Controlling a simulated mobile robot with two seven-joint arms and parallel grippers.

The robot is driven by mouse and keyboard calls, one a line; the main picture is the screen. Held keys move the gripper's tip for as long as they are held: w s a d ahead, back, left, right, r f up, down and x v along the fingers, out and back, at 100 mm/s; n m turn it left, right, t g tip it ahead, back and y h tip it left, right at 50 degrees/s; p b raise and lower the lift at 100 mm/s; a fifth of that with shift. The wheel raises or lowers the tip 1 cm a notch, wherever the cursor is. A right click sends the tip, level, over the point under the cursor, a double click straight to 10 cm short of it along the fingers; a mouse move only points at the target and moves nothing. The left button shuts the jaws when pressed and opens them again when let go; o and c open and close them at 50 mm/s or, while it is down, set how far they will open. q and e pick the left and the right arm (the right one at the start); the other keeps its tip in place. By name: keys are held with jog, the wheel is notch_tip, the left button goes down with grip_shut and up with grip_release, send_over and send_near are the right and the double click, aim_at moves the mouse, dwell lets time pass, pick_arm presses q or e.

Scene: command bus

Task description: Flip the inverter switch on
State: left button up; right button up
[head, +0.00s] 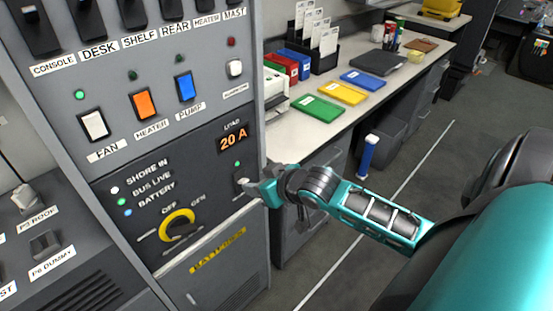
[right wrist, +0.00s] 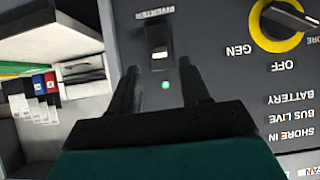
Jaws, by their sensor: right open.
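The inverter switch (right wrist: 158,38) is a small dark switch with a pale end, under an upside-down INVERTER label in the right wrist view. A green light (right wrist: 165,86) glows beside it. In the head view the switch (head: 241,181) is at the lower right of the grey panel, partly hidden by my gripper, with the green light (head: 238,164) above it. My right gripper (right wrist: 158,66) is open, with its two dark fingers apart on either side of the switch's line. In the head view the right gripper (head: 248,187) is close against the panel; contact cannot be told. My left gripper is out of view.
A yellow-ringed rotary knob (head: 177,228) is left of the switch, below a 20 A load display (head: 232,139). Fan (head: 95,124), heater (head: 144,105) and pump (head: 185,86) switches are above.

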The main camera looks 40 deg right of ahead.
jog(key=v, duration=0.7)
jog(key=shift+s+r, duration=0.15)
jog(key=shift+r, duration=0.05)
jog(key=s+a+f, duration=0.3)
jog(key=a+f, duration=0.3)
jog(key=f, duration=0.1)
jog(key=s+a+f+n+y, duration=0.1)
jog(key=s+a+f, duration=0.3)
jog(key=a+f, duration=0.3)
jog(key=shift+s+a+f+n, duration=0.15)
jog(key=shift+f+n, duration=0.15)
jog(key=shift+f, duration=0.4)
